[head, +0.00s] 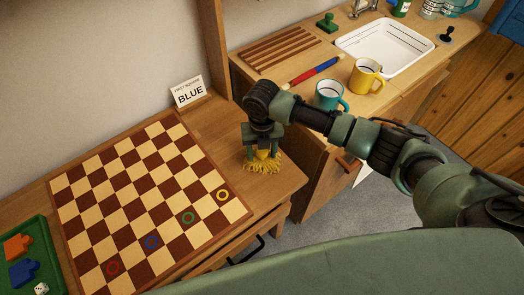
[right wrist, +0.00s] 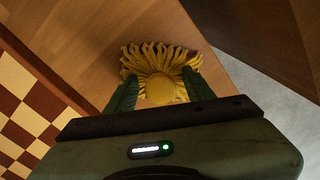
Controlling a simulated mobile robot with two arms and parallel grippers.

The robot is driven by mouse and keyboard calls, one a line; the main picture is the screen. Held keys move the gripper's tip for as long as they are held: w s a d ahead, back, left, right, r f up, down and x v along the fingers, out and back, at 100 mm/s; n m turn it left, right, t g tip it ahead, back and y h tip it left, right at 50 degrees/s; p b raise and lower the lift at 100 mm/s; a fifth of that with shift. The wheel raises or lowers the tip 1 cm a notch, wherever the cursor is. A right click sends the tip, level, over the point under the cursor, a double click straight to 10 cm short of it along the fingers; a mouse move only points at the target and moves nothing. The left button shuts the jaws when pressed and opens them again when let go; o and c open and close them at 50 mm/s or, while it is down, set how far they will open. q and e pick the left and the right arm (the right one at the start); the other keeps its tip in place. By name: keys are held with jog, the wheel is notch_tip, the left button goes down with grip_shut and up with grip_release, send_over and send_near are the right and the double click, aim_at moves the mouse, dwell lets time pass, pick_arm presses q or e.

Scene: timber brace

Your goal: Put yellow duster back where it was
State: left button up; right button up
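The yellow duster (head: 263,166) lies on the wooden desk top near its right edge, right of the checkered board. It has stringy yellow fringe and a round yellow knob, clear in the right wrist view (right wrist: 165,89). My right gripper (head: 262,148) is directly above it, pointing down. Its two fingers (right wrist: 160,82) stand apart on either side of the knob, and I see a small gap at the left finger. The duster's underside is hidden. My left gripper is not in view.
The checkered board (head: 140,190) bears several coloured rings. A card reading "BLUE" (head: 189,92) stands behind it. A green tray (head: 38,235) is at the left.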

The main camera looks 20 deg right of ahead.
notch_tip(320, 180, up, 12)
jog(key=shift+r, duration=0.25)
dwell(0.3)
dwell(0.3)
